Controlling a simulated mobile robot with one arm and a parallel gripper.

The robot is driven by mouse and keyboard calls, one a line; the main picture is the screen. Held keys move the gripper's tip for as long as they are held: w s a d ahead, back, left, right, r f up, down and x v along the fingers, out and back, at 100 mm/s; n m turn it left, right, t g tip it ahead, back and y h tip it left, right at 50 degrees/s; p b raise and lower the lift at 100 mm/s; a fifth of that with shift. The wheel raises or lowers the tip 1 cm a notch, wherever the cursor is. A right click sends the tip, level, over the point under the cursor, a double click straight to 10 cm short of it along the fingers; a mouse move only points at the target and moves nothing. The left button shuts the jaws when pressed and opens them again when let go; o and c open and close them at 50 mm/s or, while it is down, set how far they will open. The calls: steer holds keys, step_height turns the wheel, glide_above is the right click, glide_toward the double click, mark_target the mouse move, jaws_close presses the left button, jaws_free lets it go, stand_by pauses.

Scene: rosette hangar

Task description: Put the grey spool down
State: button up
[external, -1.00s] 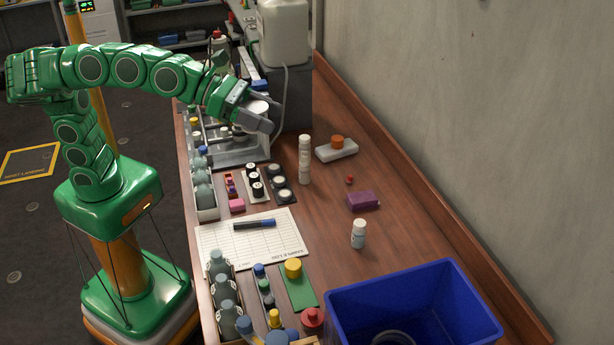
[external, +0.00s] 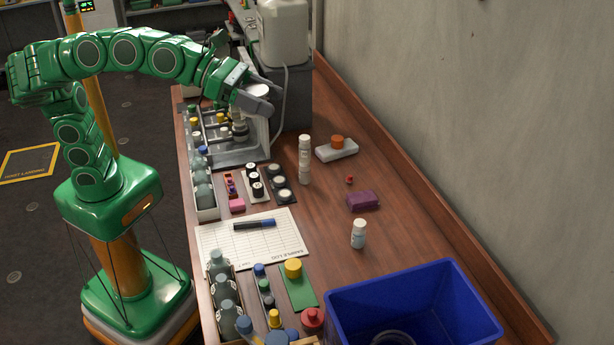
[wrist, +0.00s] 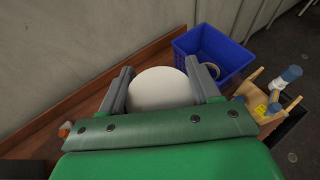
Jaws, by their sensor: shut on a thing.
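My gripper (external: 275,99) is shut on a pale, round-topped thing (external: 258,90), which I take to be the grey spool. It is held in the air above the far left part of the wooden bench. In the wrist view the spool (wrist: 160,88) shows as a whitish disc between the two grey fingers; its lower part is hidden. I cannot tell the height between the spool and the balance.
A white jug (external: 283,32) on a grey box (external: 296,95) stands close behind the gripper. A blue bin (external: 470,303) is at the near end. Bench space mid-right is fairly clear.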

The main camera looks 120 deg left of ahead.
mark_target(257, 116)
steer(key=shift+w+d+f+m+h, duration=0.25)
steer(key=shift+d+f+m+h, duration=0.1)
steer(key=shift+f, duration=0.3)
steer(key=shift+w+d+f+m+h, duration=0.25)
steer(key=shift+w+d+f+h, duration=0.05)
steer(key=shift+f, duration=0.3)
steer(key=shift+w+d+f+m+h, duration=0.25)
steer(key=shift+d+f+m+h, duration=0.1)
steer(key=shift+f, duration=0.3)
steer(key=d+f+m+h, duration=0.3)
steer(key=d+m+h, duration=0.1)
steer(key=m+h, duration=0.35)
steer(key=s+a+r+m+g+h, duration=0.1)
steer(key=s+r+m+g+h, duration=0.3)
steer(key=r+m+g+h, duration=0.2)
steer(key=shift+s+r+m+g+h, duration=0.5)
steer(key=shift+m+g, duration=0.5)
steer(key=shift+g, duration=0.5)
steer(key=shift+s+a+r, duration=0.1)
steer(key=shift+a+r, duration=0.15)
steer(key=shift+a, duration=0.05)
